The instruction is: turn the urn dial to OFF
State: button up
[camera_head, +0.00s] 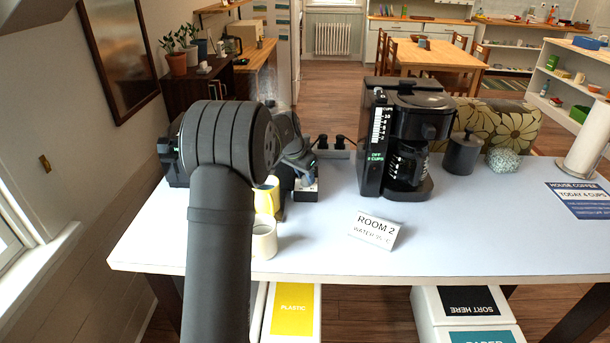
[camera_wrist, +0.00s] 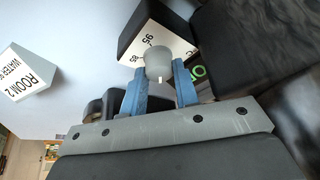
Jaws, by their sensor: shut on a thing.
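The pale grey dial (camera_wrist: 165,58) stands in front of a white panel (camera_wrist: 150,42) with "95" and "°C" on it in the wrist view. My gripper (camera_wrist: 160,80) has its two blue fingers closed on either side of the dial. Part of a green-lit word starting with "O" shows on a dark surface right of the fingers. In the head view my arm covers most of the urn and the dial, and my gripper (camera_head: 298,158) is only partly visible.
A black coffee maker (camera_head: 376,145) reading "OFF 2 CUPS" stands to the right. A "ROOM 2" card (camera_head: 374,230), a white mug (camera_head: 264,240) and a yellow cup (camera_head: 266,197) are close by. A socket block (camera_head: 333,153) with plugs lies behind.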

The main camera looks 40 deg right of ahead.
jog(key=shift+n, duration=0.5)
jog(key=n+t, duration=0.1)
jog(key=n, duration=0.2)
jog(key=shift+s+n+t+y, duration=0.15)
jog(key=shift+n+t+y, duration=0.15)
jog(key=shift+n+t, duration=0.1)
jog(key=shift+d+n+t+y, duration=0.1)
jog(key=shift+n+t+y, duration=0.25)
jog(key=shift+n, duration=0.9)
jog(key=shift+n+t+y, duration=0.25)
jog(key=shift+n+y, duration=0.2)
jog(key=shift+n, duration=0.8)
jog(key=shift+s, duration=0.1)
jog(key=o, duration=0.7)
jog(key=shift+r, duration=0.15)
